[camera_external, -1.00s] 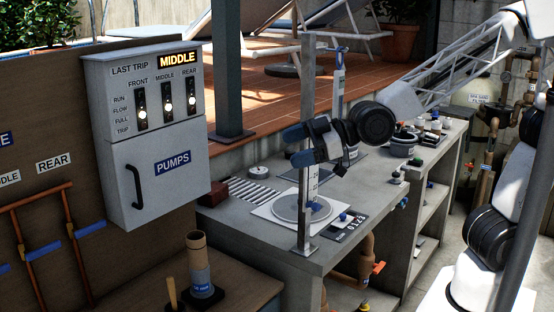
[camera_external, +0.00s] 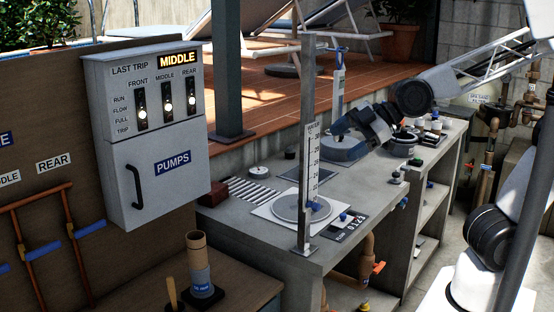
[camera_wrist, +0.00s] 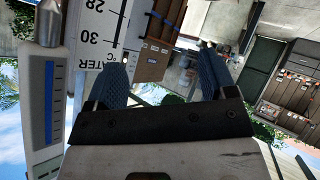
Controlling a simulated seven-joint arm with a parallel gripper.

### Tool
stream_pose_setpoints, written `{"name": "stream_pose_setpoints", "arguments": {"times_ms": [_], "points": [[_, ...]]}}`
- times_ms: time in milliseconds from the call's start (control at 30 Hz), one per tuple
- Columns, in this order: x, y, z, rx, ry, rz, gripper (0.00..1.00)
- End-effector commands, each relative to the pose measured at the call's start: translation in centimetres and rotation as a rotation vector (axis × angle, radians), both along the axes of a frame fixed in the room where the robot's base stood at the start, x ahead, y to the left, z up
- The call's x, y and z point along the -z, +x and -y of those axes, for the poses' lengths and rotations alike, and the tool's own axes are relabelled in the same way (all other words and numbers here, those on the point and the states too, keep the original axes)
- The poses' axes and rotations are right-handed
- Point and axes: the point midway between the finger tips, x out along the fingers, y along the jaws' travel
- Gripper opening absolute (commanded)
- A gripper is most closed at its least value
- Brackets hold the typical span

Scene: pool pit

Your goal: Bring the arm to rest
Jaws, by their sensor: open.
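My arm reaches in from the right in the external view. My gripper (camera_external: 338,138) is above the grey counter, right of the upright post with the white water scale (camera_external: 313,165). Its blue-padded fingers are apart. In the wrist view, my gripper (camera_wrist: 162,80) shows its two fingers spread with nothing between them. Beyond them, the water scale board (camera_wrist: 98,35) shows 28 and 30 °C. A white instrument with a blue strip (camera_wrist: 48,100) stands at the left of that view.
The grey counter (camera_external: 365,205) holds a round plate (camera_external: 300,207), a ribbed pad (camera_external: 252,191) and several small items at its right end. The metal post (camera_external: 305,110) stands close to my gripper. The grey pumps box (camera_external: 150,150) is far left.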

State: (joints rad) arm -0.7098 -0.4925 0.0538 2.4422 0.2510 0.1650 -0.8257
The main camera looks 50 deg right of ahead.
Motion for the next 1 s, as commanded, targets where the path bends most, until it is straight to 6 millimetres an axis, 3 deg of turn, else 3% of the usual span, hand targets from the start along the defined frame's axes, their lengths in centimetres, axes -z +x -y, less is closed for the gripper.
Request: {"name": "stream_pose_setpoints", "arguments": {"times_ms": [200,567,1000], "points": [[3.0,-0.4,2.4,0.009,-0.081,-0.154,0.78],[4.9,-0.2,7.3,0.136,-0.098,-0.311,0.78],[6.6,-0.2,16.2,0.459,-0.066,-0.51,0.78]]}}
